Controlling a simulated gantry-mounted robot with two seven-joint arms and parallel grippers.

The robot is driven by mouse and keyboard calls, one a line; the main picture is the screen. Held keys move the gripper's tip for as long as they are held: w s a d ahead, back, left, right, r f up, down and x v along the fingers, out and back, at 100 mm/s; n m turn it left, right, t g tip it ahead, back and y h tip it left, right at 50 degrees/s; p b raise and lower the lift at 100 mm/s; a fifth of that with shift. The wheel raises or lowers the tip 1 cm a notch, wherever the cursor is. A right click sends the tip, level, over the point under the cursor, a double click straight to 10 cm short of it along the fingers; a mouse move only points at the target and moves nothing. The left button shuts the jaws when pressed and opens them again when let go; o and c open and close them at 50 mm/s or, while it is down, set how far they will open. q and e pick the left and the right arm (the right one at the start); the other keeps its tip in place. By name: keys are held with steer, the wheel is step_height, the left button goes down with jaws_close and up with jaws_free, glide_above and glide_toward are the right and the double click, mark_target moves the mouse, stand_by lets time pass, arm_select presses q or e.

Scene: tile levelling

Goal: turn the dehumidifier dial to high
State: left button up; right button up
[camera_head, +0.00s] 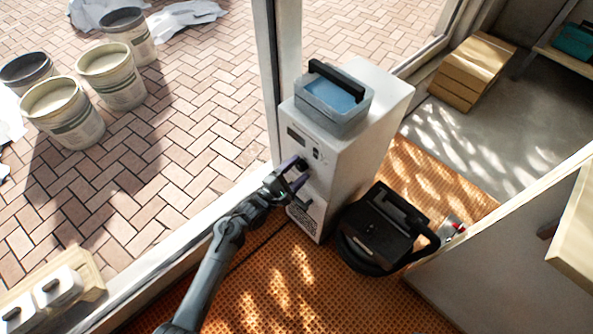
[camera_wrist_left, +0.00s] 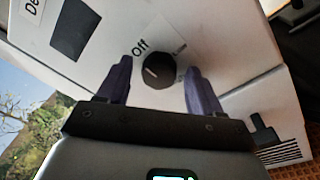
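The dehumidifier (camera_head: 345,150) is a tall white box standing by the window frame, with a clear blue tank on top. Its dial (camera_wrist_left: 158,70) is a round black knob on the white front panel, with the label "Off" at its upper left and small blurred labels to its right. The white line on the knob points left, roughly below "Off". My left gripper (camera_head: 298,175) is at the front panel. In the left wrist view its two purple fingers (camera_wrist_left: 160,85) stand open on either side of the dial, with gaps showing. My right gripper is not in view.
The blue tank (camera_head: 334,98) with a black handle sits on top. A black case (camera_head: 385,230) stands on the orange mat to the right. Several paint buckets (camera_head: 112,75) stand on the brick paving outside.

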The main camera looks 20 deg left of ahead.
arm_select(q)
steer(key=c, duration=1)
steer(key=shift+o, duration=0.2)
